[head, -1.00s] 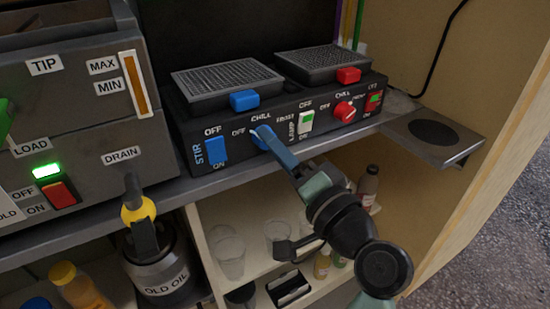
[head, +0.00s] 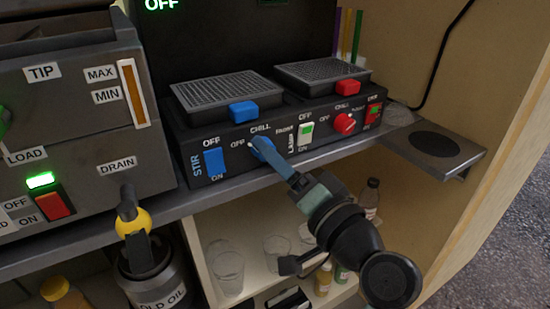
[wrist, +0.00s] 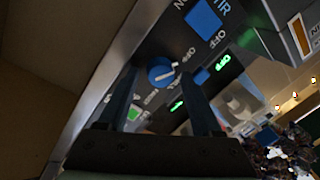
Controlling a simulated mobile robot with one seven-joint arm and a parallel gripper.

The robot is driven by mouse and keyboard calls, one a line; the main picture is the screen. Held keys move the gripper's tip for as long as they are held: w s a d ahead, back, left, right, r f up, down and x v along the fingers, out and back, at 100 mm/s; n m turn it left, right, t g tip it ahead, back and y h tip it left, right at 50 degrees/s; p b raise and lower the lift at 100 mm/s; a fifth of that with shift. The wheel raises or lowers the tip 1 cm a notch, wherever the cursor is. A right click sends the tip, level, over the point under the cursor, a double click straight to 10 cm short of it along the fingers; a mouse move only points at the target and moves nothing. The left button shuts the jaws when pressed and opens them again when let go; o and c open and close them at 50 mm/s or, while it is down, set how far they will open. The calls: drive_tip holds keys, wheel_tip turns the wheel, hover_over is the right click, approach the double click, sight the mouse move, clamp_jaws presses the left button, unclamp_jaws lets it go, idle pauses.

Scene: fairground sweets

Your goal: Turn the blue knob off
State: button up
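The blue knob (head: 262,148) sits on the front of a black two-plate unit (head: 232,140), under a CHILL label and beside an OFF label. In the wrist view the blue knob (wrist: 161,72) shows a white pointer line running across its face. My gripper (head: 282,170) reaches it from the lower right in the head view and partly covers it. In the wrist view my gripper (wrist: 160,85) is open, with one dark finger on each side of the knob's line. I cannot tell whether either finger touches it.
A blue STIR switch (head: 214,162) is left of the knob; a LAMP switch (head: 306,133) and red knob (head: 344,123) are right. A grey shelf edge (head: 330,155) runs below, above cups and bottles.

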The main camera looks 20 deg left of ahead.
drive_tip(key=shift+d, duration=0.1)
drive_tip(key=p+v, duration=0.2)
drive_tip(key=v, duration=1.1)
